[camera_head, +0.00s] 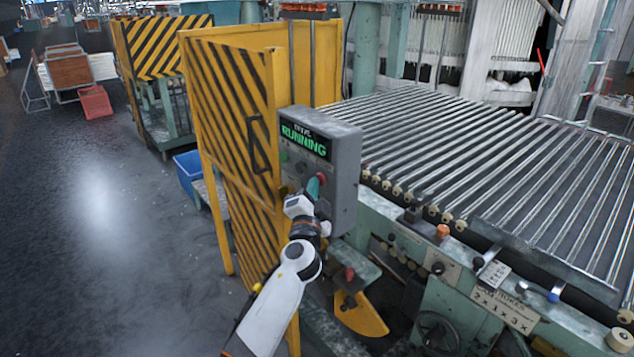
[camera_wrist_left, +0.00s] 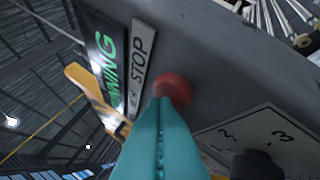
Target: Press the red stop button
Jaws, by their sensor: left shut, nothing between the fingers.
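The red stop button (camera_head: 322,179) is on the front of a grey control box (camera_head: 345,150). In the left wrist view the round red button (camera_wrist_left: 174,86) is beside a plate (camera_wrist_left: 140,65) reading STOP. My left gripper (camera_head: 314,188) has its teal fingers shut and empty, pointing at the box face by the button. In the left wrist view the shut fingertips (camera_wrist_left: 162,102) overlap the button's lower left edge. I cannot tell whether they touch it. The box's display (camera_head: 304,141) reads RUNNING in green. My right gripper is not in view.
A yellow-and-black striped guard door (camera_head: 225,110) stands left of the box. The wrist view shows a black knob (camera_wrist_left: 256,165) on a numbered plate near the button. Open floor (camera_head: 100,230) is at left.

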